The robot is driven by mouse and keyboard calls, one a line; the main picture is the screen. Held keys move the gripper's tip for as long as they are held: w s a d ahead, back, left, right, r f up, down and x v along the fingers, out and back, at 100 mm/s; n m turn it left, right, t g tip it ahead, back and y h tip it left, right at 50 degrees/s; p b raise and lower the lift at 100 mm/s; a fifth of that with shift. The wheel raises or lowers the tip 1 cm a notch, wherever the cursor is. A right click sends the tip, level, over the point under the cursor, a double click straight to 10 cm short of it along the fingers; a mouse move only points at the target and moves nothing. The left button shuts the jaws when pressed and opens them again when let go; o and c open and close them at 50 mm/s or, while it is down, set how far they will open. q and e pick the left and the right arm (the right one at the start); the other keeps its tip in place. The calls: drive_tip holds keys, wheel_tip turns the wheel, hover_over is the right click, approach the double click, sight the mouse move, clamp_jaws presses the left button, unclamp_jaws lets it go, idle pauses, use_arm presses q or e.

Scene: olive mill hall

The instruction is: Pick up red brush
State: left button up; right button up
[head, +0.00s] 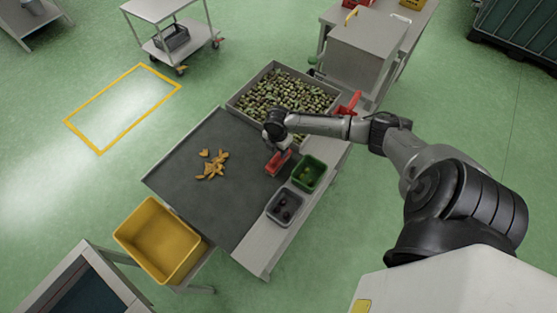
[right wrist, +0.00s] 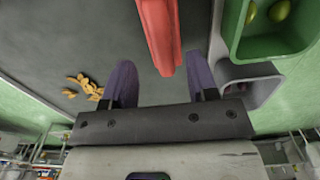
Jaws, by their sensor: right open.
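The red brush (head: 277,163) lies on the dark sorting surface, left of the green bin; I take this long red piece to be the brush. In the right wrist view the red brush (right wrist: 160,35) runs down from the top edge, its near end close to the gap between my fingers. My right gripper (head: 279,148) is directly over or beside the brush in the head view. Its two fingers stand apart with nothing between them in the right wrist view (right wrist: 163,80). Whether they touch the brush I cannot tell. My left gripper is out of view.
A green bin (head: 322,170) and a grey bin (head: 297,207) stand just right of the brush. An olive tray (head: 236,105) is behind, with another red item (head: 348,104) beside it. Orange-yellow pieces (head: 212,165) lie left. A yellow crate (head: 140,217) stands front left.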

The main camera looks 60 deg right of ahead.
sight(279, 159)
drive_tip(key=shift+s+d+f, duration=0.15)
drive_tip(key=shift+f, duration=2.2)
clamp_jaws()
